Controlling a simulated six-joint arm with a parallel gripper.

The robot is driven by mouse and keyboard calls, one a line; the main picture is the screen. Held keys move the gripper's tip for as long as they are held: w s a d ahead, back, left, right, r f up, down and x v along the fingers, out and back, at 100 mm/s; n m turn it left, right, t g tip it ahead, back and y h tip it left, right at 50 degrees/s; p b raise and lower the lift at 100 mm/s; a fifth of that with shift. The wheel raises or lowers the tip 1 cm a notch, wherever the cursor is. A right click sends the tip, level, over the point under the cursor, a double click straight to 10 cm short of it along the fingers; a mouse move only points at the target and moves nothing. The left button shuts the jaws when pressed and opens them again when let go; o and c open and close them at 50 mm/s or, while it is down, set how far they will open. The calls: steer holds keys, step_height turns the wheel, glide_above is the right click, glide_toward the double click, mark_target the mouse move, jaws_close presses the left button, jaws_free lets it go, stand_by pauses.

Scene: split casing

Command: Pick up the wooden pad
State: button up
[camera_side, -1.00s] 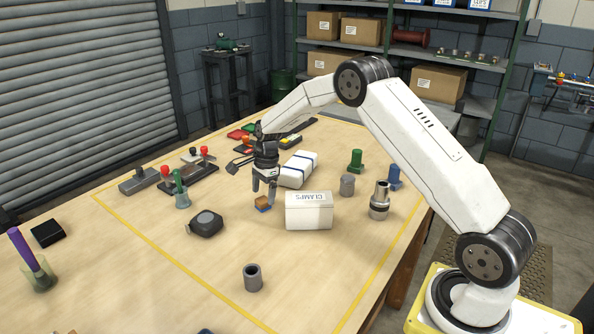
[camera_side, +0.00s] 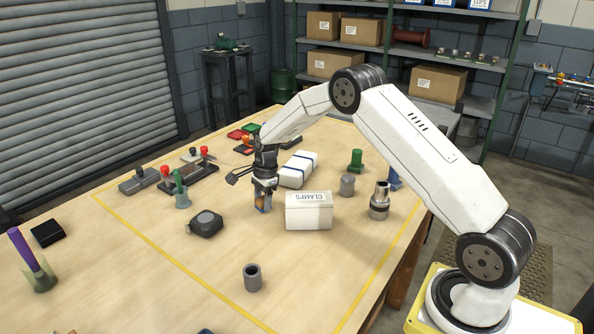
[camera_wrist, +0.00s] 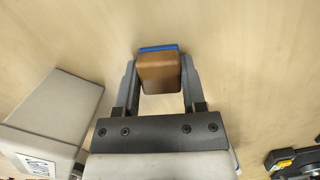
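The wooden pad (camera_wrist: 159,76) is a small brown block with a blue layer at its far edge in the wrist view. In the side view the pad (camera_side: 262,203) is partly hidden by my fingers, left of the white CLAMPS box. My gripper (camera_side: 263,206) points down around it. In the wrist view my gripper (camera_wrist: 159,66) has a finger along each side of the pad, with no clear gap showing. It appears shut on the pad. The pad is at or very near the tabletop; I cannot tell if it is touching.
The CLAMPS box (camera_side: 309,211) stands close on the right. A white strapped package (camera_side: 298,170) lies behind. A black tape measure (camera_side: 206,223) lies to the front left and a grey hollow cylinder (camera_side: 252,278) stands in front. Bare table lies between them.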

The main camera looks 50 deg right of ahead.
jaws_close()
steer(key=shift+r, duration=0.7)
steer(key=s+r, duration=0.3)
steer(key=s, duration=0.1)
steer(key=s+a+r, duration=0.1)
steer(key=s+r, duration=0.3)
steer(key=s+a+r, duration=0.1)
steer(key=s+r, duration=0.3)
steer(key=shift+s+a+r, duration=0.1)
steer(key=shift+s+r, duration=0.05)
steer(key=shift+s, duration=0.3)
steer(key=shift+s+a+r, duration=0.1)
steer(key=shift+s+r, duration=0.05)
steer(key=shift+s, duration=0.3)
